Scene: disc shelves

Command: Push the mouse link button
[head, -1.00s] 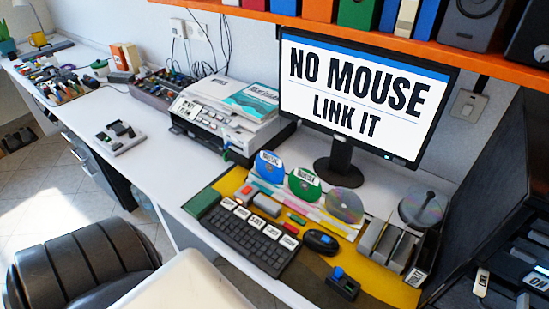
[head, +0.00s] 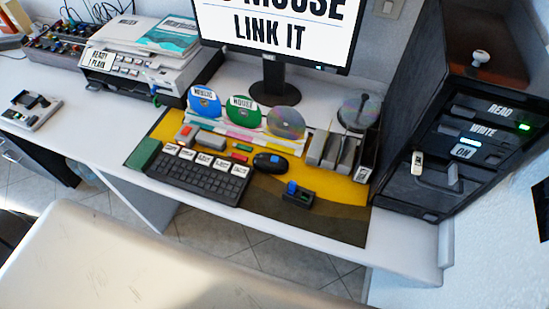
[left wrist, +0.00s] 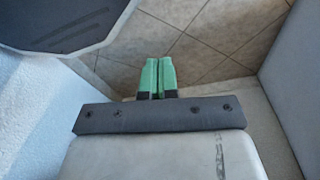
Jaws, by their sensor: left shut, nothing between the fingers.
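The black mouse (head: 270,163) lies on the yellow desk mat (head: 325,183), right of the black keyboard (head: 200,178). A small black box (head: 297,197) with a blue button (head: 291,187) on top sits in front of the mouse, near the mat's front. I cannot read any label on it. The monitor (head: 285,35) reads "LINK IT", with its upper line cut off. My left gripper (left wrist: 158,62) shows only in the left wrist view, its green fingers together and empty above the tiled floor, away from the desk things. My right gripper is not in view.
Discs (head: 241,112) stand in a rack behind the keyboard. A printer (head: 140,65) is at the left. A dark cabinet (head: 470,125) with lit READ and WRITE labels stands at the right desk end. Bare white desk lies left of the mat.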

